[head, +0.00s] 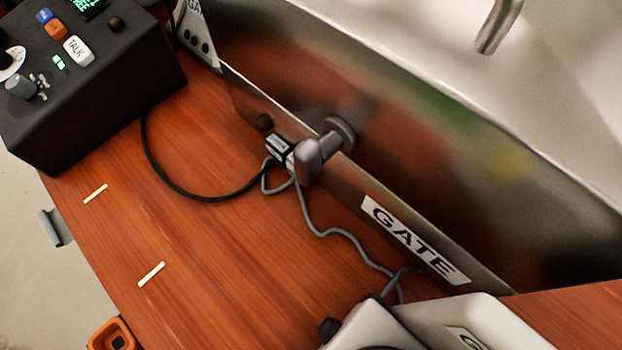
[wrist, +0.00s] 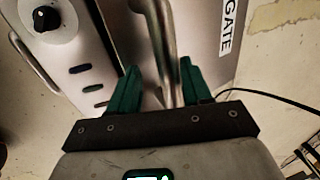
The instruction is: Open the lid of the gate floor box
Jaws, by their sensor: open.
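In the head view, a polished metal panel (head: 450,160) with a GATE label (head: 415,238) along its lower edge crosses the wooden top. A rounded metal knob (head: 322,152) stands on that edge. A bent metal bar (head: 498,25) shows at the top right. In the wrist view, a metal surface with a GATE label (wrist: 231,25) lies to the right, and a curved metal bar (wrist: 163,45) runs down between my fingers. My gripper (wrist: 158,68) is open, its green fingers on either side of the bar; contact cannot be told. I cannot tell how far the lid stands open.
A dark control box (head: 95,85) with a TALK button sits at the upper left of the wooden top (head: 215,240). Cables (head: 330,232) cross the wood. A pale device (head: 420,325) is at the bottom. The wrist view shows a panel with a black knob (wrist: 45,18).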

